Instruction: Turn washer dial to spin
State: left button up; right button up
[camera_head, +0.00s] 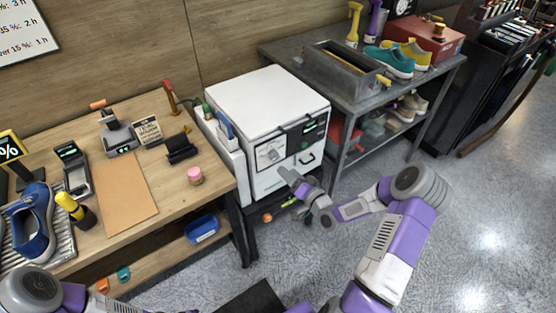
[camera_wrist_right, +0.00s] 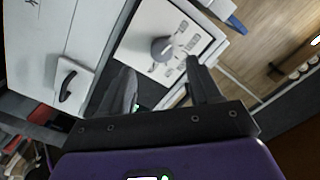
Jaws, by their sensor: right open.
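The white washer (camera_head: 262,97) stands between the wooden bench and the metal table. Its front carries a light panel with a round grey dial (camera_head: 272,155). In the right wrist view the dial (camera_wrist_right: 163,48) has a pointer-like grip, and small printed marks sit beside it, too small to read. My right gripper (camera_head: 289,176) is in front of the washer, just below the dial. Its two fingers (camera_wrist_right: 162,80) are open and empty, apart from the dial, which shows beyond and between them. My left arm shows at the lower left, but its gripper is out of view.
The washer's door handle (camera_head: 307,159) juts out near my right gripper. A dark panel with a green display (camera_head: 310,126) is above it. The wooden bench (camera_head: 150,222) holds a blue sneaker (camera_head: 31,226). The grey floor (camera_head: 480,200) at right is clear.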

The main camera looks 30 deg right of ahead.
aim_at(276, 158)
jog(key=w, duration=0.2)
jog(key=w+b, duration=0.1)
jog(key=w, duration=0.4)
jog(key=shift+w+a+r, duration=0.2)
jog(key=shift+w+a, duration=0.05)
jog(key=shift+w, duration=0.05)
jog(key=shift+c, duration=0.2)
jog(key=c, duration=1)
